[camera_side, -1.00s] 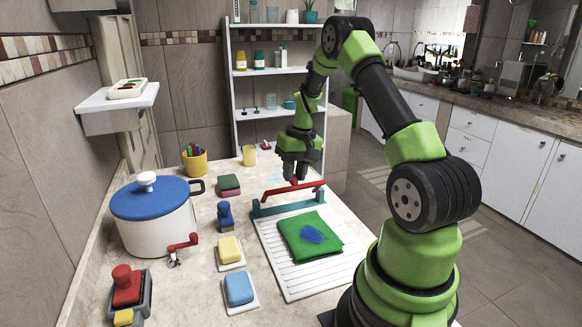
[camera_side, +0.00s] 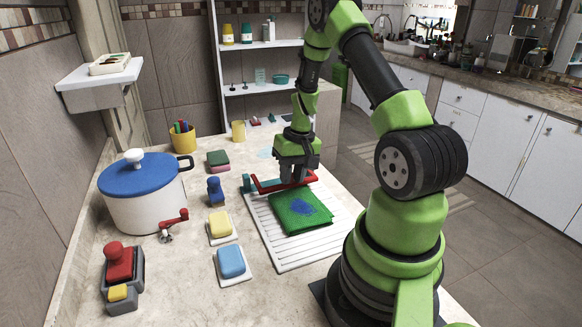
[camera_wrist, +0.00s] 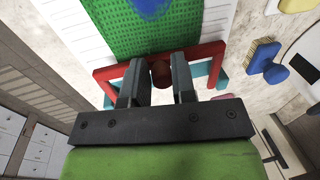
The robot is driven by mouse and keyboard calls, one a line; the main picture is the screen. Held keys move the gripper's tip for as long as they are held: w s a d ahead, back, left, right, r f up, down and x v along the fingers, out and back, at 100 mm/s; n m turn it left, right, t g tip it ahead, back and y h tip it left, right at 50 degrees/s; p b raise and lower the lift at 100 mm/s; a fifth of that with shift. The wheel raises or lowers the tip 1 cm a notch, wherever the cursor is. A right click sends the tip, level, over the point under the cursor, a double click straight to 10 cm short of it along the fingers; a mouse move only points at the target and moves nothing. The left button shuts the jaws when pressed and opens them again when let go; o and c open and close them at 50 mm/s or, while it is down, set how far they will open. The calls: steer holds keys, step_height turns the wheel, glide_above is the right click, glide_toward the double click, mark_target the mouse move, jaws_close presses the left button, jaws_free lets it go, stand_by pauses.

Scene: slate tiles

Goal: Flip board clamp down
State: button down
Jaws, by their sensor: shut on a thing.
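The white ribbed board (camera_side: 285,250) lies on the counter with a green cloth (camera_side: 300,214) bearing a blue patch on top. The clamp's red bar (camera_side: 268,187) lies low across the board's far end, close to the cloth's far edge. Its teal base (camera_side: 247,182) shows at the left end and is otherwise mostly hidden. My gripper (camera_side: 292,181) is over the bar. In the wrist view, my gripper's fingers (camera_wrist: 157,82) are shut on the clamp's brownish-red knob (camera_wrist: 161,71), at the middle of the red bar (camera_wrist: 205,53). I cannot tell whether the bar touches the cloth.
Left of the board are yellow (camera_side: 219,224) and blue (camera_side: 230,261) sponges on white dishes, a blue brush (camera_side: 215,190) and a white pot (camera_side: 145,212) with a blue lid. A red stamp-like object (camera_side: 119,262) stands front left. Bare counter lies between them.

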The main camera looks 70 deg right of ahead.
steer(key=shift+s+a+f, duration=0.25)
steer(key=shift+a+f, duration=0.15)
steer(key=shift+f, duration=0.2)
steer(key=c, duration=1)
jaws_free()
steer(key=shift+s, duration=0.1)
step_height(320, 180, up, 10)
steer(key=d, duration=0.1)
steer(key=shift+s+d+f, duration=0.2)
steer(key=shift+s+d, duration=0.05)
steer(key=shift+r, duration=0.3)
